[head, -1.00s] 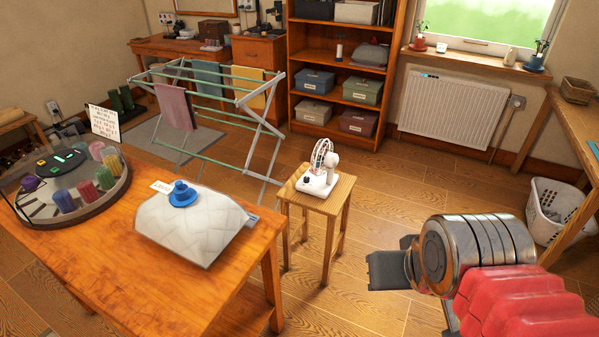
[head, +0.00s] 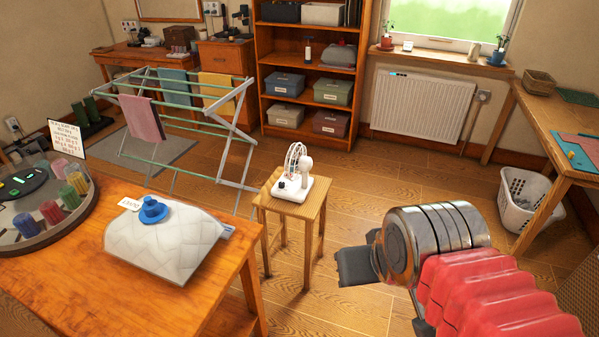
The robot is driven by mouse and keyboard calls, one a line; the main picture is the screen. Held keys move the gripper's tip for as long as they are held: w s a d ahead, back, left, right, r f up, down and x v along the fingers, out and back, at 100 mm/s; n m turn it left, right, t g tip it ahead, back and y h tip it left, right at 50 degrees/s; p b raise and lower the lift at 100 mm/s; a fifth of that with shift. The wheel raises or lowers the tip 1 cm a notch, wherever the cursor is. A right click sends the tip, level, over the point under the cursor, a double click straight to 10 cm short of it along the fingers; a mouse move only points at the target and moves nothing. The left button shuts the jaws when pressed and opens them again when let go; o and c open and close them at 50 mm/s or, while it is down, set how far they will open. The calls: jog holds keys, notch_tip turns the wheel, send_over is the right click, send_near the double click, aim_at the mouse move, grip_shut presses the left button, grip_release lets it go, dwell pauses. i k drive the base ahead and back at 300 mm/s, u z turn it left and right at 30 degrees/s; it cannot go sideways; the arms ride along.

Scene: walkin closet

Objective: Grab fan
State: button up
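A small white desk fan (head: 296,176) stands upright on a wooden stool (head: 291,205) near the middle of the head view. Its round wire cage faces left and its white base carries a dark knob. My gripper (head: 354,267) is in the lower right of the picture, to the right of the stool and apart from the fan. Only a dark part of it shows beyond my wrist, so I cannot see whether its fingers are open or shut. Nothing is seen held in it.
A wooden table (head: 225,281) at the left front bears a white quilted item (head: 160,243) and a glass-sided display (head: 45,215). A drying rack (head: 185,125) stands behind. A radiator (head: 422,106), a shelf unit (head: 310,60) and a laundry basket (head: 527,200) lie beyond.

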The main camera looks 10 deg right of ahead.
aim_at(297, 187)
jog(key=i, duration=0.9)
jog(key=u, duration=3.65)
